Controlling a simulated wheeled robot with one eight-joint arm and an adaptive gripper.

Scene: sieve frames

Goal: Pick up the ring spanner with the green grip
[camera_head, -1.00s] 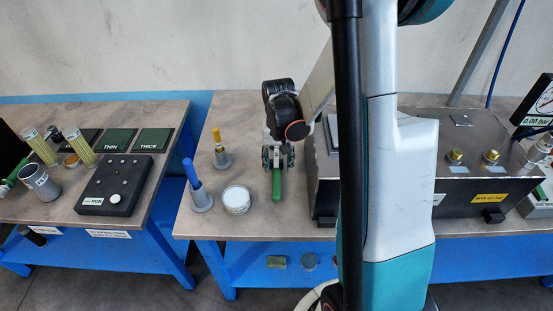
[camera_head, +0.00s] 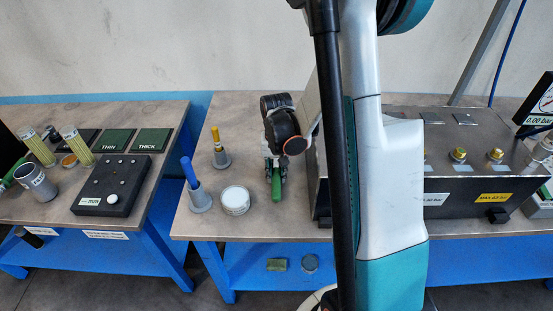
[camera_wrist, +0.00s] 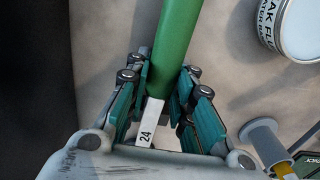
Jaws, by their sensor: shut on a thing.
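The ring spanner lies over the table top, its green grip (camera_head: 277,187) pointing toward the table's front edge. In the wrist view the green grip (camera_wrist: 178,42) runs up between the fingers, and a pale shank marked 24 (camera_wrist: 150,122) shows below it. My gripper (camera_head: 274,167) points down over the spanner. In the wrist view my gripper (camera_wrist: 163,88) has its teal fingers on both sides of the spanner, shut on it around where the grip meets the shank. The spanner's ring end is hidden by my gripper. I cannot tell whether the spanner touches the table.
A round tin (camera_head: 235,200), a blue-handled tool in a grey holder (camera_head: 200,198) and a yellow-handled one (camera_head: 221,155) stand left of my gripper. A dark metal box (camera_head: 465,200) stands close on the right. A gap separates the left table (camera_head: 50,208).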

